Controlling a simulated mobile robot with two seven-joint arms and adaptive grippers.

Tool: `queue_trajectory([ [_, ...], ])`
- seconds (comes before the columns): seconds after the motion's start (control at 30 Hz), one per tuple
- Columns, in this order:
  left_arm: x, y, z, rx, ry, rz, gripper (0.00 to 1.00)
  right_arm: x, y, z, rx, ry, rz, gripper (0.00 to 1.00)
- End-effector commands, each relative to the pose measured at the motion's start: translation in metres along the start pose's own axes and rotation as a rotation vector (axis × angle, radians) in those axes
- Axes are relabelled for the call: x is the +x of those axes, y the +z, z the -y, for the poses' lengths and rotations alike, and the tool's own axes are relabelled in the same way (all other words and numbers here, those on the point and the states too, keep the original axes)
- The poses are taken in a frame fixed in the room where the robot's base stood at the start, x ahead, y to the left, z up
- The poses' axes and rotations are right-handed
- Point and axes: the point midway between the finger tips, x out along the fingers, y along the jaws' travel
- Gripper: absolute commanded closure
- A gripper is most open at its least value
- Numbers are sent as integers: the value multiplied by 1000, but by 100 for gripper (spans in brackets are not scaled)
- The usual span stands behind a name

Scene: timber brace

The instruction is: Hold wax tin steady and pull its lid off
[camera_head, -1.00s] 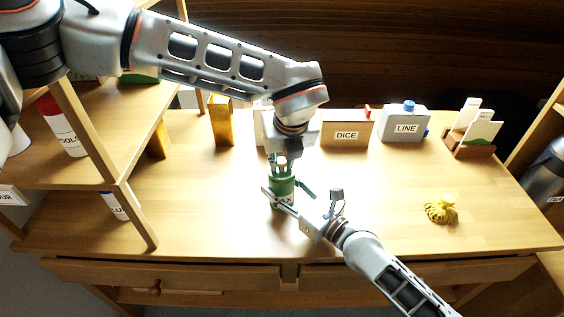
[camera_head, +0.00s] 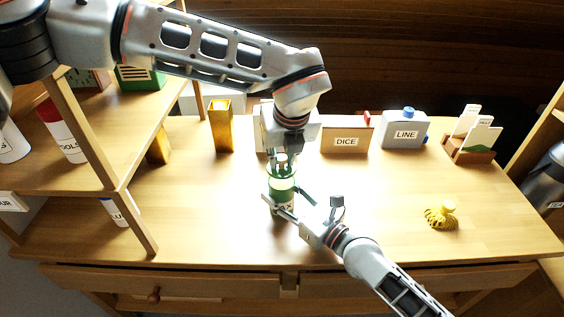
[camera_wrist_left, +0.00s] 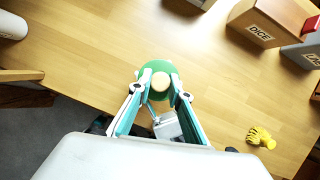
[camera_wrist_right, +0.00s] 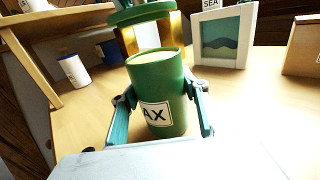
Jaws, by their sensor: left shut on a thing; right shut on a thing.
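The green wax tin (camera_head: 283,203) stands upright on the table, its label partly showing "AX" in the right wrist view (camera_wrist_right: 165,85). My right gripper (camera_wrist_right: 158,98) is shut around the tin's body from both sides. The green lid (camera_wrist_right: 142,13) is above the tin, apart from its rim, with a pale part beneath it. The tin's open top shows a pale inside. My left gripper (camera_wrist_left: 160,84) is shut on the lid's tan knob (camera_wrist_left: 161,82), directly over the tin. The left fingertips partly hide the lid in the head view.
A DICE box (camera_head: 345,138), a LINE box (camera_head: 404,133) and a card holder (camera_head: 468,152) stand along the back. A yellow knobbed object (camera_head: 440,215) lies right.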

Motion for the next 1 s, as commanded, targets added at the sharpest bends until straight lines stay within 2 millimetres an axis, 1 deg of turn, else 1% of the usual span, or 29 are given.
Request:
queue_trajectory([
  [0.03, -7, 4, 0, -1, -2, 2, 100, 0, -1, 0, -1, 0, -1, 94],
  [0.1, -14, 6, 0, -3, 0, 1, 100, 0, -1, 0, 0, 0, -1, 94],
  [0.2, -22, 9, 0, -1, 0, 0, 100, 0, -1, 0, 0, 0, -1, 94],
  [0.4, -22, 9, 0, 0, 0, -1, 100, 0, -1, 0, 0, 0, -1, 94],
  [0.43, -22, 9, 0, 0, 0, -1, 100, 0, -1, 0, 0, 0, -1, 50],
  [0.5, -22, 9, 0, 0, 0, -1, 100, 0, -1, 0, 0, 0, -1, 36],
  [0.83, -22, 9, 0, 0, 0, -1, 100, -1, 0, 0, 0, 0, -1, 36],
  [0.93, -22, 9, 0, 0, 0, -1, 100, -6, -1, 0, 0, 0, -2, 36],
  [1.0, -22, 9, 0, 0, 0, -1, 100, -14, -2, 0, -1, -1, -3, 36],
])
